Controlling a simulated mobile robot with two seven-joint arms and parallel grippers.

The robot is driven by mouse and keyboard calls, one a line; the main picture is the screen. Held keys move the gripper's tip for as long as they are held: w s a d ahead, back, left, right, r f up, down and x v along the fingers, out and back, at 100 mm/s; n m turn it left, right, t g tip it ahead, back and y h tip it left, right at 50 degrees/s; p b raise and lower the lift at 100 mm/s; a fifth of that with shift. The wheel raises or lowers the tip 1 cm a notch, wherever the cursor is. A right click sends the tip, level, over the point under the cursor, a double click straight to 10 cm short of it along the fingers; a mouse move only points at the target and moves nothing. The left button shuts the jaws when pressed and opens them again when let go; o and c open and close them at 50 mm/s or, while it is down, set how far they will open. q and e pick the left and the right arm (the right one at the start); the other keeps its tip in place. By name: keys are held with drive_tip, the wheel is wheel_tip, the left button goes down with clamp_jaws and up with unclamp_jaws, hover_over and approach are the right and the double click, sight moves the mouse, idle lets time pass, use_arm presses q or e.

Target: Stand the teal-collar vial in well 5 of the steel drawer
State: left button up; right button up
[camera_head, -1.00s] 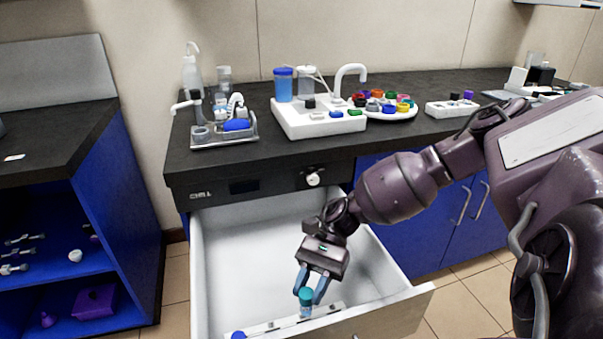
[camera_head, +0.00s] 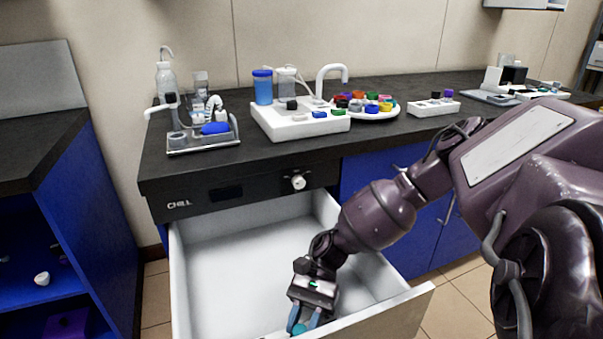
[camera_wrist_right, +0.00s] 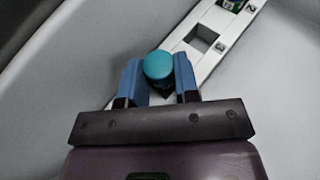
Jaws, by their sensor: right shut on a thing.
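The teal-collar vial shows its round teal top (camera_wrist_right: 159,65) between the fingers of my right gripper (camera_wrist_right: 160,82) in the wrist view; its body is hidden beneath. The right gripper is shut on it. In the head view the right gripper (camera_head: 303,324) reaches down into the open steel drawer (camera_head: 245,258), near its front panel, and only a bit of teal shows at the bottom edge. A white well strip (camera_wrist_right: 226,22) lies in the drawer under the vial, with an empty square well (camera_wrist_right: 203,39) beside it. I cannot tell whether the vial is inside a well. My left gripper is out of view.
The drawer's front panel (camera_head: 385,312) and side walls surround the gripper. The counter (camera_head: 240,165) above holds a white apparatus (camera_head: 300,122) and a plate of coloured caps (camera_head: 365,108).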

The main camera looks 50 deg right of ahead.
drive_tip(key=shift+f, duration=0.15)
drive_tip(key=o, duration=0.6)
drive_tip(key=shift+d+r, duration=0.2)
drive_tip(key=shift+r, duration=0.05)
use_arm(q)
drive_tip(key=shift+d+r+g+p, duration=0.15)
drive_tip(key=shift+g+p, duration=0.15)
drive_tip(key=shift+p, duration=0.55)
use_arm(e)
drive_tip(key=v, duration=1.1)
drive_tip(key=shift+w+d, duration=0.15)
drive_tip(key=shift+d, duration=0.15)
